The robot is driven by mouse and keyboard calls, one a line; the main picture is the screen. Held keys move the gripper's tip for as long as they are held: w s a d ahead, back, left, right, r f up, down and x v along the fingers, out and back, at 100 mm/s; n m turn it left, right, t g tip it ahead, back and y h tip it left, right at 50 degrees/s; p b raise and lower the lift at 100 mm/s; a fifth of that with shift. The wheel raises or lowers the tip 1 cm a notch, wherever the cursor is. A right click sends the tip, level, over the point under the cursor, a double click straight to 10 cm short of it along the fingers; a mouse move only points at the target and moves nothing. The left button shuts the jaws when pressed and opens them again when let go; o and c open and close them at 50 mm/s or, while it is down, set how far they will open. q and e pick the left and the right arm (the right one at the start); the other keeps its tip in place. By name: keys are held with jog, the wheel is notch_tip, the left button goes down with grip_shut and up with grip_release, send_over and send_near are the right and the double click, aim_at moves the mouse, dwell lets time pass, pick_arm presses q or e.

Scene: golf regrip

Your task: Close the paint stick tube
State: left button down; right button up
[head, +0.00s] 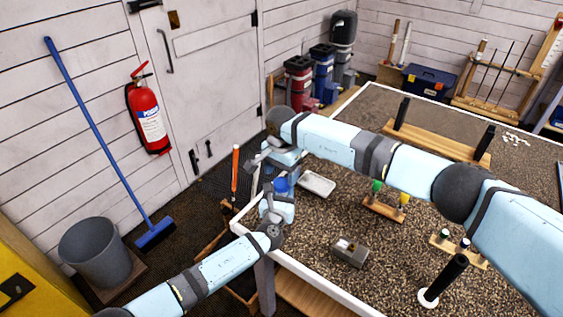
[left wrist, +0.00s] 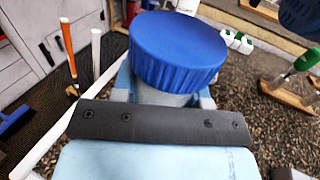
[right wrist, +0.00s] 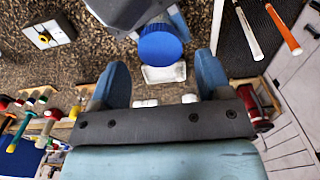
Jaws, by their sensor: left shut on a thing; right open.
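The paint stick tube has a ribbed blue cap (left wrist: 178,48) above a grey body (left wrist: 165,98) in the left wrist view. I cannot tell whether the cap is fully seated. The blue cap also shows in the head view (head: 281,185) and the right wrist view (right wrist: 160,46). My right gripper (head: 268,158) is open and empty, close to the cap. In the right wrist view the cap shows between and just beyond its two fingers (right wrist: 160,72).
A white tray (head: 317,184) lies beside the grippers on the table (head: 320,240). A wooden holder (head: 383,209) with green and yellow handles, a grey block (head: 350,254) and an upright black handle (head: 446,277) stand nearer. An orange-gripped club (head: 235,170) stands off the table edge.

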aim_at(282, 182)
jog(key=shift+f, duration=1.75)
jog(key=c, duration=0.9)
jog(key=m, duration=0.6)
jog(key=shift+m, duration=0.3)
jog(key=shift+c, duration=0.2)
jog(key=o, duration=1)
